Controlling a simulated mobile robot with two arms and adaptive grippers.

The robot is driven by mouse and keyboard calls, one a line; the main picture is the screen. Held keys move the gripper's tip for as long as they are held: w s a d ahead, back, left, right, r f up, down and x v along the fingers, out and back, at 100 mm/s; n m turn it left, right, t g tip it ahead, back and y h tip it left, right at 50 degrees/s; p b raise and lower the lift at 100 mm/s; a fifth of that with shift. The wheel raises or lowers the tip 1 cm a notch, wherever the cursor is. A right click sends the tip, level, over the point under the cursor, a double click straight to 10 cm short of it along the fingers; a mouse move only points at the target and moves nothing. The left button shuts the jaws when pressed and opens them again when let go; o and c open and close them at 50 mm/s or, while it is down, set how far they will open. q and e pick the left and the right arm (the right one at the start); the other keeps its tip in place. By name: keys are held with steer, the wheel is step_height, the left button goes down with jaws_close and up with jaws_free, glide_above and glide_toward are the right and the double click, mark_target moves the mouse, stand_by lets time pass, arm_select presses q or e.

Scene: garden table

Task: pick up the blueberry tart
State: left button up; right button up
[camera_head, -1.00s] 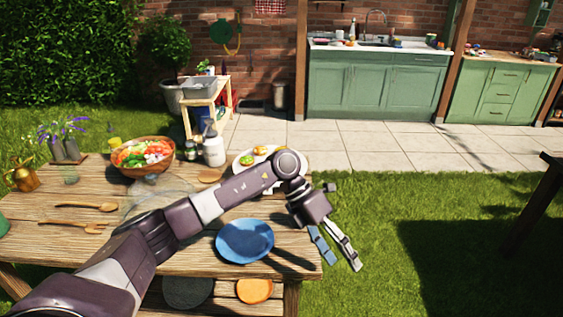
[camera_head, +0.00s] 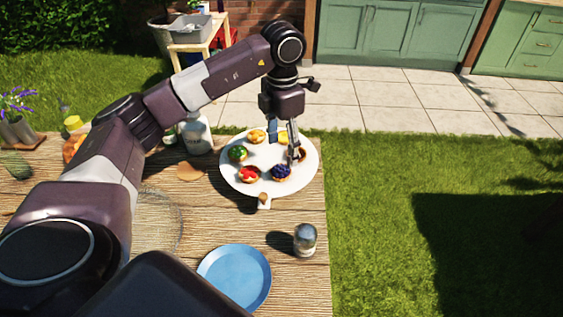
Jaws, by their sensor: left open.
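The blueberry tart (camera_head: 281,172), dark blue on top, sits on the front right part of a round white platter (camera_head: 240,187) on the wooden table. My left gripper (camera_head: 294,156) is open and points down over the right side of the platter. My right gripper is not in view.
A glass shaker (camera_head: 305,240) and a blue plate (camera_head: 236,277) stand nearer. Grass lies right of the table (camera_head: 300,290).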

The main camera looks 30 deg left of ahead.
mark_target(281, 169)
arm_select(q)
steer(key=f, duration=0.1)
steer(key=s+f+p, duration=0.1)
steer(key=shift+d+f, duration=0.1)
steer(key=shift+f, duration=0.25)
step_height(281, 169, down, 4)
steer(key=shift+w+r+p, duration=0.1)
steer(key=shift+r+p, duration=0.05)
steer(key=shift+p, duration=0.25)
steer(key=shift+f, duration=0.25)
steer(key=c, duration=1.3)
steer(key=shift+o, duration=0.2)
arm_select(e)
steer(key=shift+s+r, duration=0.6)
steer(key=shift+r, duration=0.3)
arm_select(q)
steer(key=shift+r, duration=0.15)
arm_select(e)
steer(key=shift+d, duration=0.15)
